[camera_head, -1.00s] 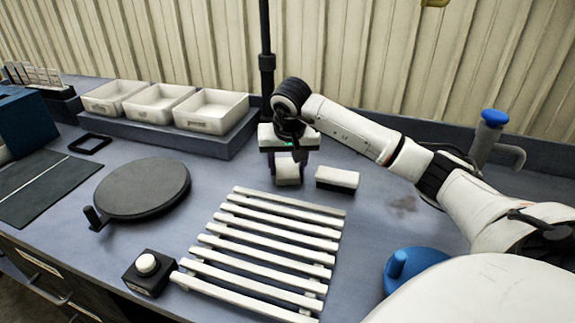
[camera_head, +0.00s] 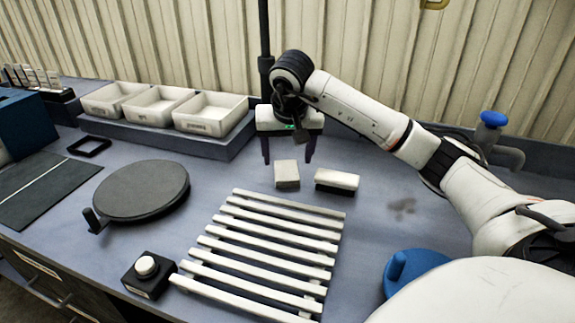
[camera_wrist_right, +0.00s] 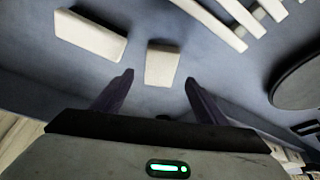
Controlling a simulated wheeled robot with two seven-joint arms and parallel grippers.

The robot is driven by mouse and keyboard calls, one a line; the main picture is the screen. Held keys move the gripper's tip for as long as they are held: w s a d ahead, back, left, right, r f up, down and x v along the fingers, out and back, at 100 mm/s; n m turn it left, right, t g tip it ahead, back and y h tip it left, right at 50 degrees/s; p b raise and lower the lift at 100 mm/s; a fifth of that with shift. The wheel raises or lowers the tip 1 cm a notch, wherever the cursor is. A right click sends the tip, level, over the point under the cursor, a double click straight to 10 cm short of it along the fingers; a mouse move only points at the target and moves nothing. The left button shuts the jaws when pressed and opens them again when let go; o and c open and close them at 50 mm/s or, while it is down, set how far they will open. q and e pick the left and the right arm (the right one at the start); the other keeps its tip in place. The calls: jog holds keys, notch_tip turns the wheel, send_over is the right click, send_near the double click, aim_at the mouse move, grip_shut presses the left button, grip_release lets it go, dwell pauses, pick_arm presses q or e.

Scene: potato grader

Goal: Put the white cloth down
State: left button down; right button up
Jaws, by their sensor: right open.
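The white cloth (camera_head: 287,174), a small folded off-white block, lies on the grey bench top behind the slatted rack. It also shows in the right wrist view (camera_wrist_right: 162,65), just beyond and between the fingertips. My right gripper (camera_head: 287,161) is open and empty, above and slightly behind the cloth, its two dark fingers spread wide and apart from it. The fingers also show in the wrist view (camera_wrist_right: 160,77). My left gripper is in neither view.
A white block with a dark underside (camera_head: 337,180) lies just right of the cloth. The white slatted rack (camera_head: 262,245) is in front. A round dark plate (camera_head: 143,189) and white bins (camera_head: 210,112) are left. A stain (camera_head: 402,206) marks clear bench at right.

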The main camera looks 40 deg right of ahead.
jog(key=v, duration=0.6)
dwell(0.5)
